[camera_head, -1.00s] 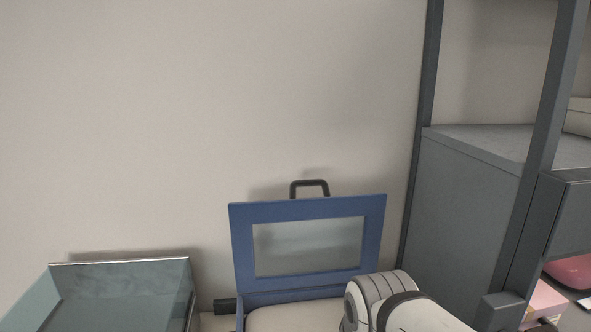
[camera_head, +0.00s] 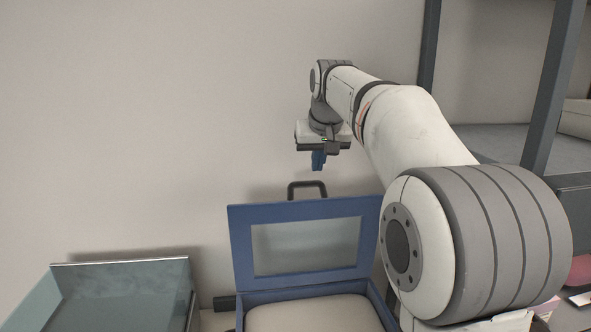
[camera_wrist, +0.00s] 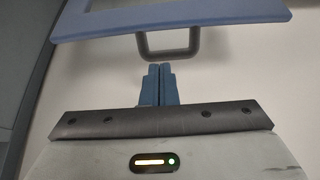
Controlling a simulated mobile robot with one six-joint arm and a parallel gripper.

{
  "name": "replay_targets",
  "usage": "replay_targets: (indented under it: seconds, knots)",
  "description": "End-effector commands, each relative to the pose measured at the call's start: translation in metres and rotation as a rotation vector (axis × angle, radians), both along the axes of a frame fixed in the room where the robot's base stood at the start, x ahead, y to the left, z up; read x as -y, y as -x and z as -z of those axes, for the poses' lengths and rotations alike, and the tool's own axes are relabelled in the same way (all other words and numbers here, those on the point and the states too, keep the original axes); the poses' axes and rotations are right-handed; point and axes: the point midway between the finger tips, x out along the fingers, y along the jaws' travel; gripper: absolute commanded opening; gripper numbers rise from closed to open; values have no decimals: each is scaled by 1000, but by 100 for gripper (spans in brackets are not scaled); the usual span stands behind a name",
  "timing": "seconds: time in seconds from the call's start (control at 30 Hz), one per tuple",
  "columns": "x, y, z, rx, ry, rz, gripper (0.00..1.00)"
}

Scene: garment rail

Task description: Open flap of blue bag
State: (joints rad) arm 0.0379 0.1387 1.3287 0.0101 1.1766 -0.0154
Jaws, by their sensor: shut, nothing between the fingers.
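The blue bag (camera_head: 240,262) stands against the wall in the head view, low in the middle. Its flap, a blue frame with a clear window (camera_head: 305,245), stands raised and leans back near the wall, with a dark handle (camera_head: 307,184) on its top edge. The bag's pale inside (camera_head: 315,315) shows below. My gripper (camera_head: 318,166) is shut and empty, pointing down just above the handle. In the wrist view the shut blue fingertips (camera_wrist: 159,70) are close to the handle (camera_wrist: 194,56) and appear apart from it. The flap's edge (camera_wrist: 170,17) lies beyond it.
A glass-sided tray (camera_head: 120,262) stands at the lower left. A grey shelf unit with dark posts (camera_head: 555,90) stands at the right, with a pink item (camera_head: 580,268) low on it. The wall at the upper left is clear.

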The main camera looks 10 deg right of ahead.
Motion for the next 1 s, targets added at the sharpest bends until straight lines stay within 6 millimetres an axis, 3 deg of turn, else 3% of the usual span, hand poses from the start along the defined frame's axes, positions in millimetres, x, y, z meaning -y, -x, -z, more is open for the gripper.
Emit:
replay_targets:
  seconds: [0.03, 0.13, 0.37, 0.57, 0.9, 1.0]
  knots:
    - [2, -19, -9, 12, 0, 1, 0]
    - [4, -43, -22, 32, 0, 3, 0]
    - [5, -66, -30, 51, 0, 4, 0]
    - [5, -79, -9, 50, 1, 3, 0]
    - [6, -117, 53, 48, 0, 3, 0]
    - [5, -103, 53, 54, 0, 2, 0]
